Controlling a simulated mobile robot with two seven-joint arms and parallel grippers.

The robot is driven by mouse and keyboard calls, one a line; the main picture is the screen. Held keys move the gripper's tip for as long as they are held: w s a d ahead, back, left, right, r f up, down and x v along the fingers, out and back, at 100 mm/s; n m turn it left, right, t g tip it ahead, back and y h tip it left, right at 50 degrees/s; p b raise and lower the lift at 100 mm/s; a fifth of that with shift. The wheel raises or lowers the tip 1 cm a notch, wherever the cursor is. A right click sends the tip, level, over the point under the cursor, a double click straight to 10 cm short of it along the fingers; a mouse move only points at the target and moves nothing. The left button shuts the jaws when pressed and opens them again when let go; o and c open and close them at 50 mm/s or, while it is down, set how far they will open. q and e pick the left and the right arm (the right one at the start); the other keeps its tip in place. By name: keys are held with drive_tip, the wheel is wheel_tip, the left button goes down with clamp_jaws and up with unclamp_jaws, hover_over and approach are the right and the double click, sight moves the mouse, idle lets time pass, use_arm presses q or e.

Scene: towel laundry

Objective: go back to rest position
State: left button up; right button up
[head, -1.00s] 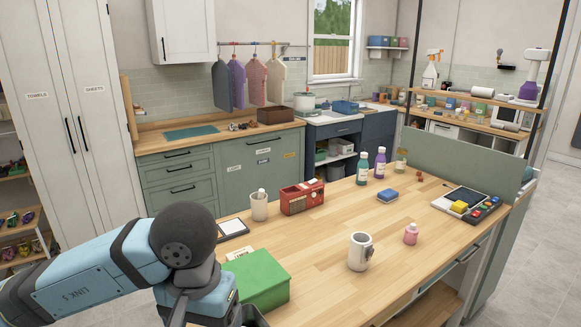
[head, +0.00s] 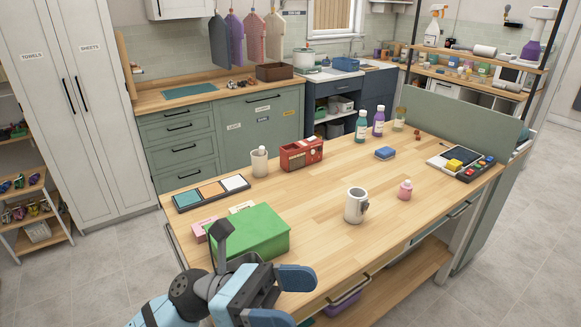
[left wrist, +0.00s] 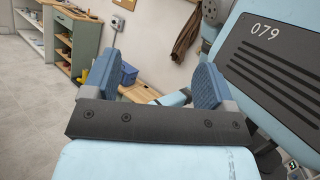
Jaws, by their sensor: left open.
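My left gripper (head: 285,297) is at the bottom of the head view, in front of the near edge of the wooden table (head: 300,215). Its two blue fingers are apart with nothing between them. The left wrist view also shows the open, empty fingers (left wrist: 157,66). My right gripper is in neither view. A green box (head: 248,232) stands on the table just behind the left gripper and is partly covered by my arm.
A red box (head: 301,154) and a tray of coloured squares (head: 207,194) lie farther back. Grey floor (head: 105,275) is open at left.

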use_arm(q)
drive_tip(key=w+a+f+n+t+y, duration=0.35)
drive_tip(key=n+t, duration=0.45)
drive_tip(key=n, duration=0.4)
drive_tip(key=w+a+f+n+t+y+p, duration=0.1)
drive_tip(key=w+a+f+n+t+y, duration=0.15)
drive_tip(key=f+n+t, duration=0.5)
drive_tip(key=w+a+f+n+t+y, duration=0.2)
drive_tip(key=a+n+t, duration=0.2)
drive_tip(key=n+t, duration=0.8)
drive_tip(key=s+a+f+n+g+y, duration=0.3)
drive_tip(key=f+n, duration=0.3)
drive_tip(key=f, duration=0.2)
drive_tip(key=s+a+f+n+g+y+p, duration=0.1)
drive_tip(key=s+a+f+n+g+y, duration=0.2)
drive_tip(key=f+n, duration=0.4)
drive_tip(key=s+a+f+n+g+y, duration=0.3)
drive_tip(key=s+f+n+g+y, duration=0.1)
drive_tip(key=s+f+n, duration=0.2)
wheel_tip(320, 180, down, 3)
drive_tip(key=shift+s+a+r+n, duration=0.1)
drive_tip(key=shift+s+a+n, duration=0.25)
drive_tip(key=shift+n, duration=0.3)
